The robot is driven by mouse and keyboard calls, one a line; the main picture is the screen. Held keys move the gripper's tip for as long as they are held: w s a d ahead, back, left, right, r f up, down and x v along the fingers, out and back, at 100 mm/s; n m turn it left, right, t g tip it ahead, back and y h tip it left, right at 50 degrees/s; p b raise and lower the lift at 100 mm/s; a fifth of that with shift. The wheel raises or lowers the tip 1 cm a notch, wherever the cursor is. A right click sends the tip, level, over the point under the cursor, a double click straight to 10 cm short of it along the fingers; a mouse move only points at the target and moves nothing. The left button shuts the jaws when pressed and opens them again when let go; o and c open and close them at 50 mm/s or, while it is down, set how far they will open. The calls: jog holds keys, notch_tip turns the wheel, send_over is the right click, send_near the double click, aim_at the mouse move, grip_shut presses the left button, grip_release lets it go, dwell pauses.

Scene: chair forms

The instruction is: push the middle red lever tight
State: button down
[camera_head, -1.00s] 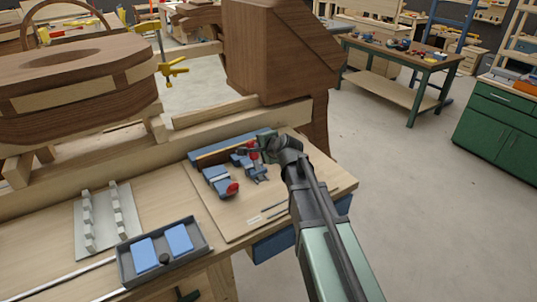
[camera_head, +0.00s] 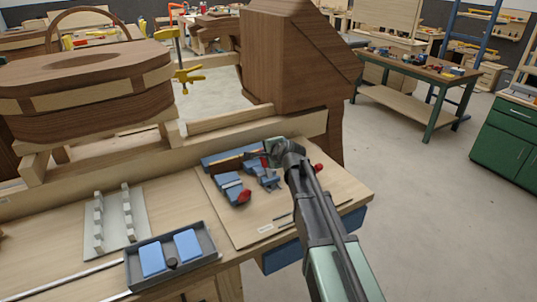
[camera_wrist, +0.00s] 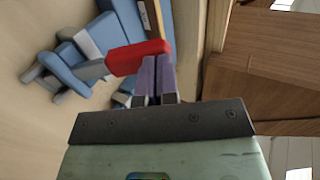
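Blue toggle clamps with red levers stand on a wooden board (camera_head: 290,208) on the workbench. The near clamp's red lever (camera_head: 243,197) is clear of my arm. The middle clamp (camera_head: 266,178) is partly hidden by my gripper (camera_head: 268,150), which is low over the far part of the board. Another red tip (camera_head: 319,168) shows to the right of my wrist. In the wrist view, my gripper's purple fingers (camera_wrist: 156,78) are together, with nothing between them. A red lever (camera_wrist: 138,57) lies right beside the fingertips, apparently touching; its blue clamp (camera_wrist: 75,62) is to the left.
A blue-faced wooden strip (camera_head: 230,158) runs behind the clamps. A grey tray (camera_head: 205,262) with blue blocks and a metal rack (camera_head: 115,225) sit to the left. A large dark wooden chair form (camera_head: 290,60) rises behind. The floor to the right is open.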

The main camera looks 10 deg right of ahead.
jog(key=w+r+p+v, duration=0.1)
jog(key=p+v, duration=0.7)
jog(key=v, duration=0.5)
jog(key=s+a+f+n+g+h+b, duration=0.1)
jog(key=s+f+n+g, duration=0.4)
jog(key=s, duration=0.6)
jog(key=s+a+f+n+g+h+b, duration=0.2)
jog(key=s+f+n+g, duration=0.4)
jog(key=s, duration=0.5)
jog(key=f+n+b, duration=0.1)
jog(key=f+n, duration=0.1)
jog(key=n, duration=0.1)
jog(key=shift+s+n+g+h, duration=0.3)
jog(key=shift+s, duration=0.05)
